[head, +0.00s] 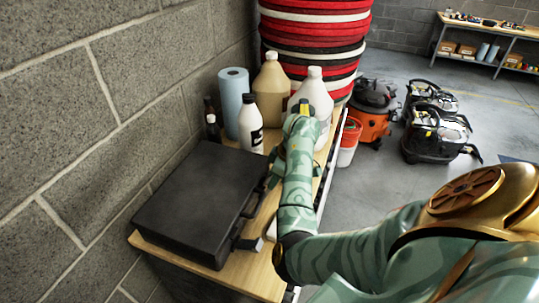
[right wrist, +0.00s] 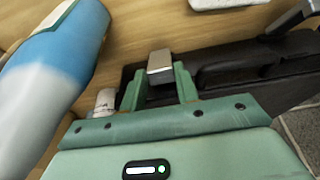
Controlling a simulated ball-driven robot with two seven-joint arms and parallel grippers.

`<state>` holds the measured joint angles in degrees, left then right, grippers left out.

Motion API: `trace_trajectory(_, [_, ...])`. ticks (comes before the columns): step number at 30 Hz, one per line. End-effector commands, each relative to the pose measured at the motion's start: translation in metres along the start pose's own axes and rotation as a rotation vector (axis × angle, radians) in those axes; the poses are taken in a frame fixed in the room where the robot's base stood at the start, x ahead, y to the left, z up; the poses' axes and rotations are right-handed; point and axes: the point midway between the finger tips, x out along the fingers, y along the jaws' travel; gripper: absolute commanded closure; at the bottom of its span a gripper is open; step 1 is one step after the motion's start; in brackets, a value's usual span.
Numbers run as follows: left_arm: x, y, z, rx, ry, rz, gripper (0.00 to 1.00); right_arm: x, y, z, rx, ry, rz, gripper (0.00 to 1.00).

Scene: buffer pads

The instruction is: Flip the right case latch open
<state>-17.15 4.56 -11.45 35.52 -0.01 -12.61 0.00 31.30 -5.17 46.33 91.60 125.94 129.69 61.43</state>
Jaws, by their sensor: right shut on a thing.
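The black case (head: 205,200) lies closed on the wooden bench top, its handle side toward the right. My right gripper (head: 272,177) is at the far end of that side. In the right wrist view, the two green fingers of this gripper (right wrist: 160,84) are closed about a small silver-grey latch (right wrist: 160,64) on the case (right wrist: 215,60). The latch top sticks out beyond the fingertips. The other latch (head: 248,243) is at the near end of the handle side, apart from the gripper. My forearm hides part of the bench. My left gripper is not in view.
A white bottle (head: 250,124), a blue paper roll (head: 233,98), a tan jug (head: 271,92) and a white jug (head: 312,97) stand just behind the case. A block wall (head: 70,130) runs along the left. Little bare bench (head: 258,278) shows at the front.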

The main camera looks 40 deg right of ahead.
Motion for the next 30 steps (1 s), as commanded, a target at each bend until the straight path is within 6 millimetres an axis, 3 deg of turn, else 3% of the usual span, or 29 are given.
trace_trajectory(15, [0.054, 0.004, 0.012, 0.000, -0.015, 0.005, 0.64, 0.015, 0.000, 0.042, 0.003, 0.477, 0.000, 0.92])
trace_trajectory(30, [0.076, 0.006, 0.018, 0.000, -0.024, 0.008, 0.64, 0.025, 0.000, 0.059, 0.001, 0.740, -0.001, 0.92])
